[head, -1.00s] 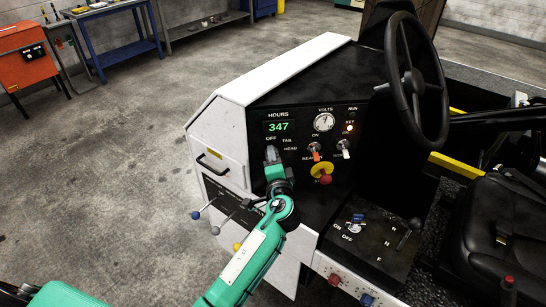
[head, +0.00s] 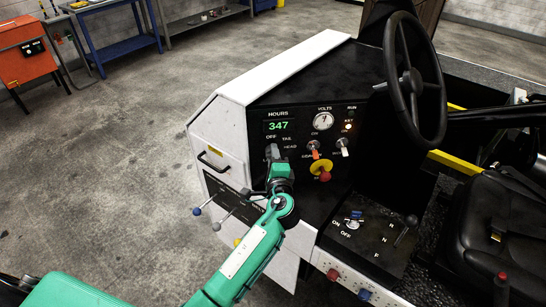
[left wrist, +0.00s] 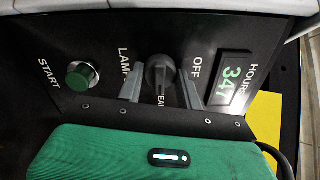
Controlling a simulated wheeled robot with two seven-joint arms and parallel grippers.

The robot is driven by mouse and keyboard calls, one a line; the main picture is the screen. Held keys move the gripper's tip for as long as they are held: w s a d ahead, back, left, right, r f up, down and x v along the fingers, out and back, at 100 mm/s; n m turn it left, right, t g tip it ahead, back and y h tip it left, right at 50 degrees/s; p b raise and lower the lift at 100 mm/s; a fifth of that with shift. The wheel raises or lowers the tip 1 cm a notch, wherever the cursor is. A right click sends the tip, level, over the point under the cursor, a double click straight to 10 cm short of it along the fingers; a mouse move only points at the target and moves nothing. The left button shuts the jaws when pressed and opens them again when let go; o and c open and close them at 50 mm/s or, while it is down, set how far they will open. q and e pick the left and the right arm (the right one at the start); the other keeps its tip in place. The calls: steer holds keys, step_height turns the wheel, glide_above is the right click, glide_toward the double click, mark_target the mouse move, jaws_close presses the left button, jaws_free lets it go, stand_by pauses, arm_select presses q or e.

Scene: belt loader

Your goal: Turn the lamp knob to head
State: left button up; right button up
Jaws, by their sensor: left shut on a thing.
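The lamp knob (left wrist: 158,72) is dark and sits on the black dash panel (left wrist: 215,55). In the left wrist view it lies between the two grey fingers of my left gripper (left wrist: 161,88), which is shut on it. The words LAMP and OFF stand on either side of the knob, and part of the word HEAD shows between the fingers. Which mark the knob points at is hard to tell. In the head view my left gripper (head: 272,153) is at the panel below the hours display (head: 278,126) and hides the knob. My right gripper is not in view.
A green START button (left wrist: 82,76) is beside the knob. Orange (head: 313,147) and white (head: 342,144) toggles and a red stop button (head: 325,176) on yellow are to the right. Ball-ended levers (head: 210,205) stand low at the left. The steering wheel (head: 412,85) is farther right.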

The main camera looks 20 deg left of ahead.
arm_select(q)
steer(key=o, duration=1)
steer(key=b+v, duration=0.4)
steer(key=v, duration=1)
steer(key=shift+b, duration=0.4)
